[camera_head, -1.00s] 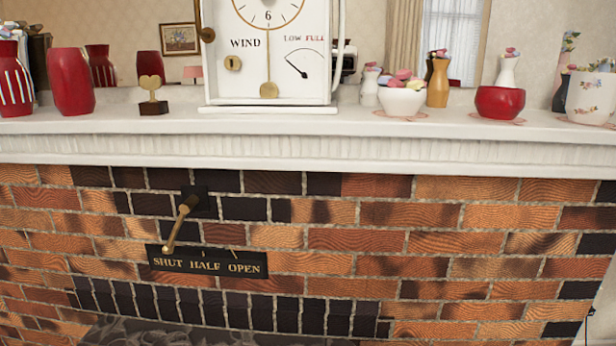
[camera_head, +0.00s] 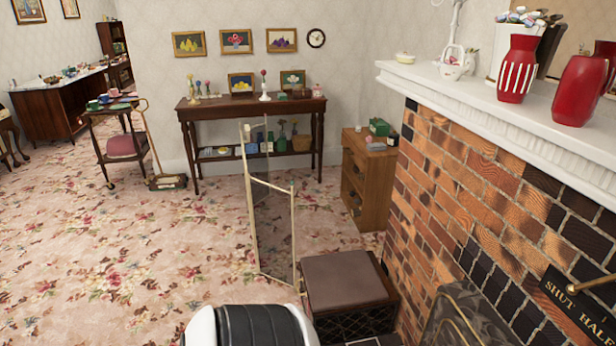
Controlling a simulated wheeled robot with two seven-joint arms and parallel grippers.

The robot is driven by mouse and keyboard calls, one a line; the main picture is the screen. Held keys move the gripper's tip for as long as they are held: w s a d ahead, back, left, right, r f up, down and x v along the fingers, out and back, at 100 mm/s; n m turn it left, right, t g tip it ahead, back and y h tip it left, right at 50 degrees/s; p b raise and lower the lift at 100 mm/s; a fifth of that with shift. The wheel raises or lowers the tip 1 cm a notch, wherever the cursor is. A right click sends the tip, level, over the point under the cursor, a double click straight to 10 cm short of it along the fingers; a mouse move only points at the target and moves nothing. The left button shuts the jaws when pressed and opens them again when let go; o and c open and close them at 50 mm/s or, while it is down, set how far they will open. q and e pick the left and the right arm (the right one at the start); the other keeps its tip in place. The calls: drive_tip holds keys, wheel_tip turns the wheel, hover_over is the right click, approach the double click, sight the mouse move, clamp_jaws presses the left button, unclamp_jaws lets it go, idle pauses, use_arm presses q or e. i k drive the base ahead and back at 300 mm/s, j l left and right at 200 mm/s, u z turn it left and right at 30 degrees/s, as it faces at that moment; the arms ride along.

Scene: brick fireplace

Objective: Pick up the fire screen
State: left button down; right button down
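A folding screen with clear panels and a thin pale-gold frame (camera_head: 272,222) stands upright on the carpet left of the brick fireplace. It looks like the fire screen. Its lower right edge is close to a brown-topped box seat (camera_head: 345,281); I cannot tell whether they touch. Neither of my grippers is in view. A white and black rounded part at the bottom edge appears to be mine.
The brick fireplace (camera_head: 440,165) and its white mantel (camera_head: 490,105) with red vases fill the right. A wooden cabinet (camera_head: 367,185) and a dark side table (camera_head: 250,108) stand behind the screen. Floral carpet (camera_head: 120,260) is open at left.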

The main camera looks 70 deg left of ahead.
sight(246, 126)
drive_tip(key=u, duration=2.95)
drive_tip(key=i+j+u, duration=0.25)
drive_tip(key=i, duration=0.2)
drive_tip(key=i+l+u, duration=0.1)
drive_tip(key=i+u, duration=0.2)
drive_tip(key=i, duration=3.15)
drive_tip(key=i+j+z, duration=0.1)
drive_tip(key=i, duration=1.4)
drive_tip(key=i+z, duration=0.1)
drive_tip(key=z, duration=0.4)
drive_tip(key=i+z, duration=0.1)
drive_tip(key=z, duration=0.4)
drive_tip(key=j+z, duration=0.1)
drive_tip(key=z, duration=0.35)
drive_tip(key=i+j+z, duration=0.1)
drive_tip(key=z, duration=0.4)
drive_tip(key=k+j+z, duration=0.1)
drive_tip(key=z, duration=0.3)
drive_tip(key=k+j+z, duration=0.1)
drive_tip(key=z, duration=0.3)
drive_tip(key=k+z, duration=0.2)
drive_tip(key=z, duration=0.25)
drive_tip(key=k+z, duration=0.15)
drive_tip(key=z, duration=0.25)
